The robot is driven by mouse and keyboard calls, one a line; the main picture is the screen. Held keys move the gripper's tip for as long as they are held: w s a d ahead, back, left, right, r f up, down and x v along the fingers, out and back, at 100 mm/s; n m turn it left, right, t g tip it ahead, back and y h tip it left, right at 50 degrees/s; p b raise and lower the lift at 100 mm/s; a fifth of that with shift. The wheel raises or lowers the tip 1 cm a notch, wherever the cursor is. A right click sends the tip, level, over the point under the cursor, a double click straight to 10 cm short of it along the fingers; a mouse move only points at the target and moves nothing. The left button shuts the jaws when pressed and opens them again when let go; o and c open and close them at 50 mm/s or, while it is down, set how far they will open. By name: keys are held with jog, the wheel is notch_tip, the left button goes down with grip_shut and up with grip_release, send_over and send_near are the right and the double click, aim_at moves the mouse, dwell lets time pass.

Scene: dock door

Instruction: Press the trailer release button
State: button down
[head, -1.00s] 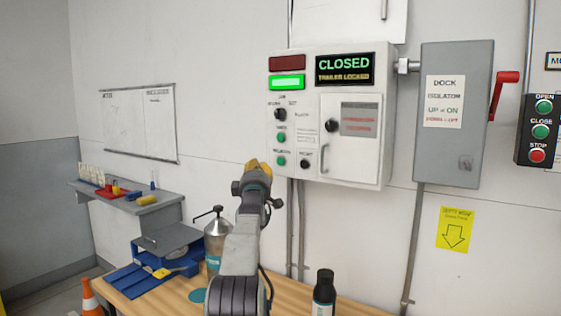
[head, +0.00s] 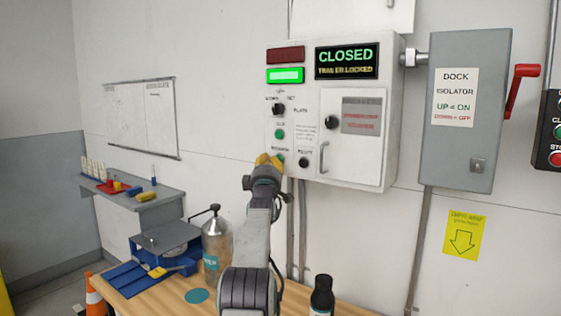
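The white control box (head: 393,110) on the wall has a display (head: 347,62) reading "CLOSED" and "TRAILER LOCKED". Its left column has a black selector knob (head: 278,109), a green button (head: 280,134) and a lower green button (head: 281,157), largely hidden behind my yellow fingertips. The lower button's label is too small to read surely. A black knob or button (head: 304,162) sits to its right. My gripper (head: 269,160) overlaps the panel's lower left corner. I cannot tell whether it touches the panel, or whether its fingers are open.
The wooden bench (head: 170,299) below holds a metal bottle (head: 216,245), a dark bottle (head: 322,293) and a blue device (head: 165,250). The grey isolator box (head: 470,115) with a red lever (head: 521,88) is at right. Conduits run down below the boxes.

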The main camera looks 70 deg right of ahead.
jog(key=shift+s+d+p, duration=0.2)
jog(key=shift+d+p, duration=0.65)
jog(key=shift+p, duration=0.75)
dwell(2.4)
jog(key=shift+w+a+f+b, duration=0.15)
jog(key=shift+a+b, duration=0.2)
jog(key=shift+b, duration=0.55)
jog(key=shift+a, duration=0.15)
jog(key=shift+a+b, duration=0.3)
jog(key=shift+b, duration=0.35)
